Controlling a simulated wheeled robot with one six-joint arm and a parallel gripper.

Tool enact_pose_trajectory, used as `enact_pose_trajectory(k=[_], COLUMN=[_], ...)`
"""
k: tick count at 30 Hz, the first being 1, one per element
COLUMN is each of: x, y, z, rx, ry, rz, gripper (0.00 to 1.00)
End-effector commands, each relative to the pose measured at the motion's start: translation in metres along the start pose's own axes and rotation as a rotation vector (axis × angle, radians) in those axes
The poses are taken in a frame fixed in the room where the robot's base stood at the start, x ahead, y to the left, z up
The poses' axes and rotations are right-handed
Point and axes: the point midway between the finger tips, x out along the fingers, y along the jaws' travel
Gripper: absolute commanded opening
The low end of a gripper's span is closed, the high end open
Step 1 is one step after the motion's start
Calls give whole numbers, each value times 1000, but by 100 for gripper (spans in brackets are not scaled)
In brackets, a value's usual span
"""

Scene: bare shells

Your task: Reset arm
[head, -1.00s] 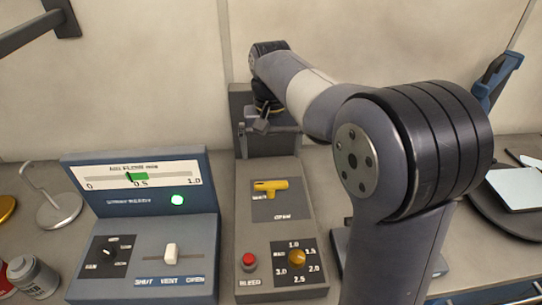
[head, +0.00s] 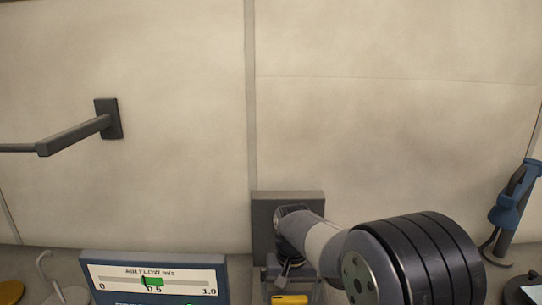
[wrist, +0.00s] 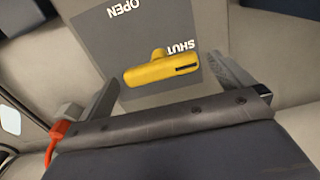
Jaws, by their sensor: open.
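My gripper (wrist: 166,74) is open in the wrist view, its two grey fingers spread apart at left and right. A yellow handle (wrist: 160,68) lies across the grey panel (wrist: 205,38) between and beyond the fingertips, apparently not gripped. The panel bears the words OPEN and SHUT, upside down in this view. In the head view my arm reaches down from the right. The gripper end shows near the bottom centre, just above the yellow handle (head: 290,299), which the lower edge cuts.
The air flow gauge box (head: 235,275) stands left of the handle's panel. A dark wall bracket (head: 108,118) juts out at upper left. The wall between is bare. An orange part (wrist: 58,130) shows at left in the wrist view.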

Motion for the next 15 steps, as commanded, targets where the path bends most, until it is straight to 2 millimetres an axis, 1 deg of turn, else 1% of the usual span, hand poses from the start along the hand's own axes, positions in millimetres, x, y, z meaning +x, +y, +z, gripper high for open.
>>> enact_pose_trajectory(k=[2,7,15], x=[9,7,6], y=[0,0,0], z=[1,0,0], rx=[0,-43,-48], ry=[-3,0,0], rz=[1,0,0], gripper=[100,100,100])
